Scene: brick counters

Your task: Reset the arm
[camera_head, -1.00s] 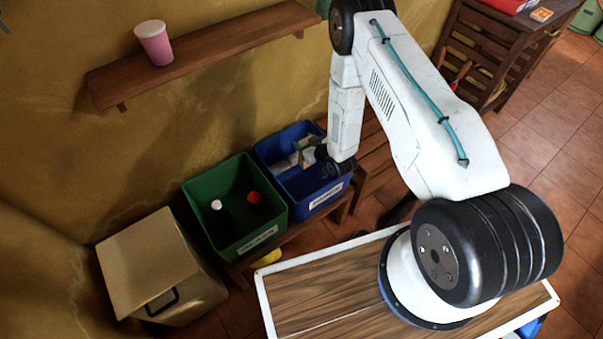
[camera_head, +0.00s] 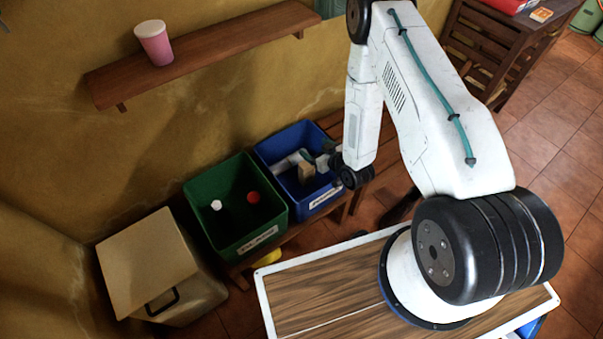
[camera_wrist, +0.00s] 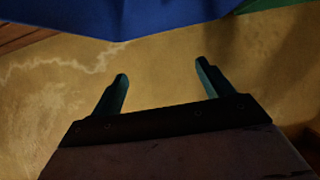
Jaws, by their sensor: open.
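My arm reaches from its base on the wood-topped platform toward the wall. Its end hangs at the right side of the blue bin (camera_head: 272,152) in the head view. My gripper (camera_wrist: 163,80) shows in the wrist view with its two teal fingers well apart and nothing between them. The yellow wall (camera_wrist: 240,65) fills the view behind the fingers, and a blue surface crosses its top. In the head view the fingertips are small and hard to make out against the bin.
A green bin (camera_head: 215,240) with a white and a red item inside stands left of the blue one. A beige lidded box (camera_head: 150,265) is farther left. A wooden shelf (camera_head: 225,45) on the wall holds a pink cup (camera_head: 155,43). A slatted wooden table (camera_head: 500,45) stands at the back right.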

